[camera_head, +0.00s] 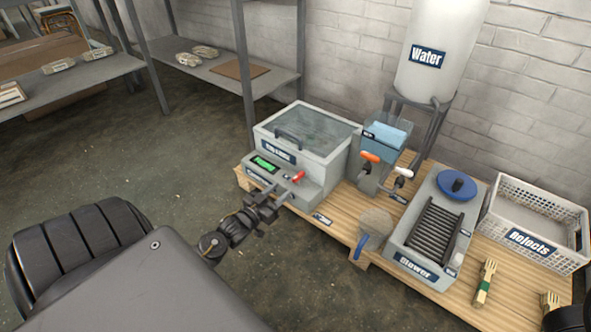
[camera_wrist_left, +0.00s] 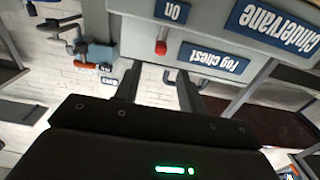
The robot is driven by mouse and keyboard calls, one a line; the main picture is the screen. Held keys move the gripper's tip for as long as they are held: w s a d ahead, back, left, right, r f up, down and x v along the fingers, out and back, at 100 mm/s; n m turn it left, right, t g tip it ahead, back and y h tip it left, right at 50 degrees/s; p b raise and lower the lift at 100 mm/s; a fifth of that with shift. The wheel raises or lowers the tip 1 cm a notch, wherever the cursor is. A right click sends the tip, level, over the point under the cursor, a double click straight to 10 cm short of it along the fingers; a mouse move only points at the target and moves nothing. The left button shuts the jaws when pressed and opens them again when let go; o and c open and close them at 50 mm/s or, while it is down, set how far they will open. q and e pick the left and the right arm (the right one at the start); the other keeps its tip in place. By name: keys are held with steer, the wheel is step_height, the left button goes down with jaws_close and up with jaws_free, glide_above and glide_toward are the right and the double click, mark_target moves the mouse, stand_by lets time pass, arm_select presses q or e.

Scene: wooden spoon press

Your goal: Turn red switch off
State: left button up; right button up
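The red switch (camera_head: 298,177) is a small red lever on the sloped front panel of the grey fog chest (camera_head: 318,192), right of a green display. In the left wrist view, which is upside down, the red switch (camera_wrist_left: 161,47) sits beside a blue label reading "On" (camera_wrist_left: 173,12). My left gripper (camera_head: 281,198) is close in front of the chest's panel, just below the switch. In the left wrist view its two fingers (camera_wrist_left: 157,88) stand apart with nothing between them, and the switch shows just beyond their tips.
On the wooden table (camera_head: 340,222), right of the chest, stand a hand-cranked press (camera_head: 385,145), a water tank (camera_head: 440,45), a blower (camera_head: 432,230) and a white rejects basket (camera_head: 540,215). A sieve-like scoop (camera_head: 376,222) and wooden forks (camera_head: 485,282) lie near the front edge.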

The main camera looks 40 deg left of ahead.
mark_target(293, 181)
arm_select(q)
steer(key=w+b, duration=0.2)
steer(key=w, duration=0.1)
steer(key=w+b, duration=0.2)
steer(key=w, duration=0.2)
steer(key=shift+w+a+f, duration=0.1)
steer(key=shift+w+f, duration=0.1)
steer(key=shift+w, duration=0.05)
steer(key=shift+w+r, duration=0.15)
steer(key=shift+w, duration=0.5)
steer(key=shift+c, duration=0.3)
jaws_close()
